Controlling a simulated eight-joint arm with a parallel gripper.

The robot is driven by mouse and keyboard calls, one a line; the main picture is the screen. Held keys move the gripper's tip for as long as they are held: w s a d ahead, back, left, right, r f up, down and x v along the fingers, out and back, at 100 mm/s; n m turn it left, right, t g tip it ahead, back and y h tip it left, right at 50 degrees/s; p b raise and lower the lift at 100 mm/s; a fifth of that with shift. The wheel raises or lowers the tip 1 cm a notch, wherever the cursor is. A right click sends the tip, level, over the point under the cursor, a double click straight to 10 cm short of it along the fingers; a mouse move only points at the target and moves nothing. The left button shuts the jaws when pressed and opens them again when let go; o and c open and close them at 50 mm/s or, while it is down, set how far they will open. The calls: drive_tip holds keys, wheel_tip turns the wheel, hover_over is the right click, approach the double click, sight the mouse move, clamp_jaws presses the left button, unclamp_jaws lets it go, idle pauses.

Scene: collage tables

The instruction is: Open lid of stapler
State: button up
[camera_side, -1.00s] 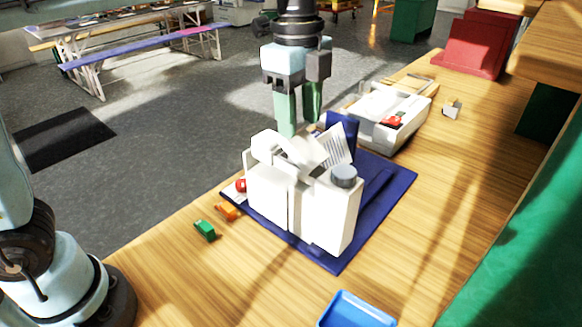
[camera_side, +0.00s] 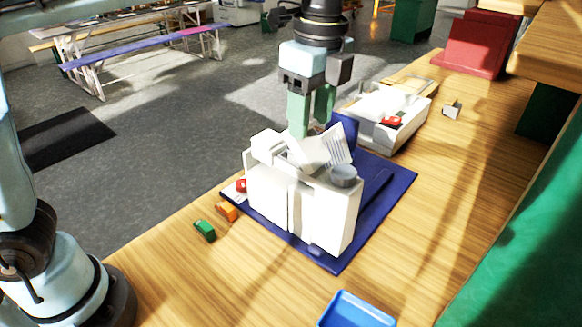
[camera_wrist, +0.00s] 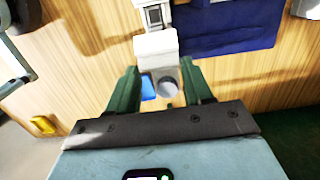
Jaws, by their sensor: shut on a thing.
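A blocky white device (camera_side: 300,205) with a grey round cap (camera_side: 343,175) stands on a dark blue mat; no other thing here looks like a stapler, and I cannot tell for sure that it is one. A white flap (camera_side: 318,152) tilts up at its top. My gripper (camera_side: 311,128) points down at the device's far side, its fingertips partly hidden behind the flap. In the wrist view the green fingers (camera_wrist: 161,88) stand either side of a white part (camera_wrist: 155,47) and the grey cap (camera_wrist: 166,87). The exact contact is hidden.
The blue mat (camera_side: 392,190) lies on a wooden table. A white and grey box (camera_side: 400,135) stands behind it. Small orange (camera_side: 227,211) and green (camera_side: 205,230) pieces lie left, a blue tray (camera_side: 352,312) in front. The table at right is mostly clear.

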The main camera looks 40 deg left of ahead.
drive_tip(key=shift+d, duration=0.25)
drive_tip(key=shift+d+r+y, duration=0.1)
drive_tip(key=shift+d+y, duration=0.3)
drive_tip(key=shift+d, duration=0.25)
drive_tip(key=shift+d+y, duration=0.4)
drive_tip(key=shift+d, duration=0.3)
drive_tip(key=shift+d+f+y, duration=0.2)
drive_tip(key=shift+d+y, duration=0.1)
drive_tip(key=shift+d, duration=0.3)
